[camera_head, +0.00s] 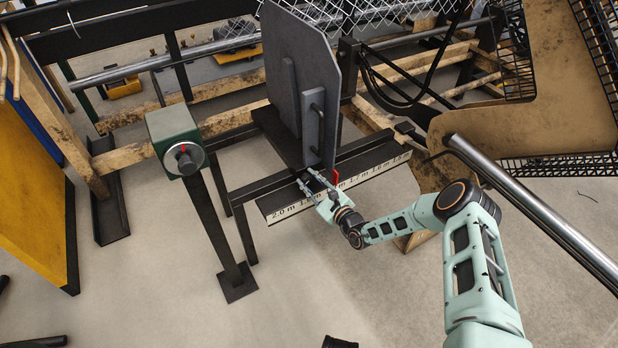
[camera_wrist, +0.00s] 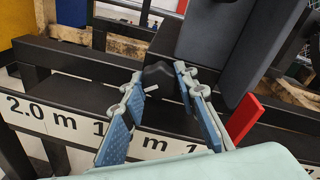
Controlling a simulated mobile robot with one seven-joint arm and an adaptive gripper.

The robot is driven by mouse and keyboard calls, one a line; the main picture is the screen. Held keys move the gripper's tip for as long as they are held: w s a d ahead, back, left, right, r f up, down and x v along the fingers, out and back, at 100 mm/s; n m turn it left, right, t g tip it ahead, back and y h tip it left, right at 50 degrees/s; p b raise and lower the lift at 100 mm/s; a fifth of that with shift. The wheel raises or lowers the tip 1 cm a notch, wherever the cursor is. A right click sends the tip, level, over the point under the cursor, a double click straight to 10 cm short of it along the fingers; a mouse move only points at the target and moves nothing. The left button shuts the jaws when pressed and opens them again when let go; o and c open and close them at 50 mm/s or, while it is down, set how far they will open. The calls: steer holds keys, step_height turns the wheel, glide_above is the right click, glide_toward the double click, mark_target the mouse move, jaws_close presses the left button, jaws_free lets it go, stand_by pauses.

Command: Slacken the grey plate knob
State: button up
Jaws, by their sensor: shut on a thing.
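The tall grey plate (camera_head: 296,70) stands upright over a black rail with a printed length scale (camera_head: 290,209). In the wrist view the plate (camera_wrist: 235,40) rises at the upper right. A dark knob (camera_wrist: 158,72) sits at its lower left, between my fingertips. My gripper (camera_head: 313,184) is at the foot of the plate, at the front of the rail. In the wrist view my gripper (camera_wrist: 160,82) has its two blue-padded fingers either side of the knob and is shut on it. The knob is hidden by the fingers in the head view.
A red pointer (camera_head: 335,178) hangs beside the plate over the scale. A green box (camera_head: 172,130) with a dial stands on a post at the left. A thick steel bar (camera_head: 540,215) runs along the right side near my arm. Open floor lies in front.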

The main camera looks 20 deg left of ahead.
steer(key=shift+n, duration=0.3)
steer(key=o, duration=0.9)
steer(key=shift+s+d, duration=0.1)
steer(key=v, duration=1.1)
steer(key=shift+s+d, duration=0.25)
steer(key=shift+d, duration=0.05)
steer(key=shift+o, duration=0.6)
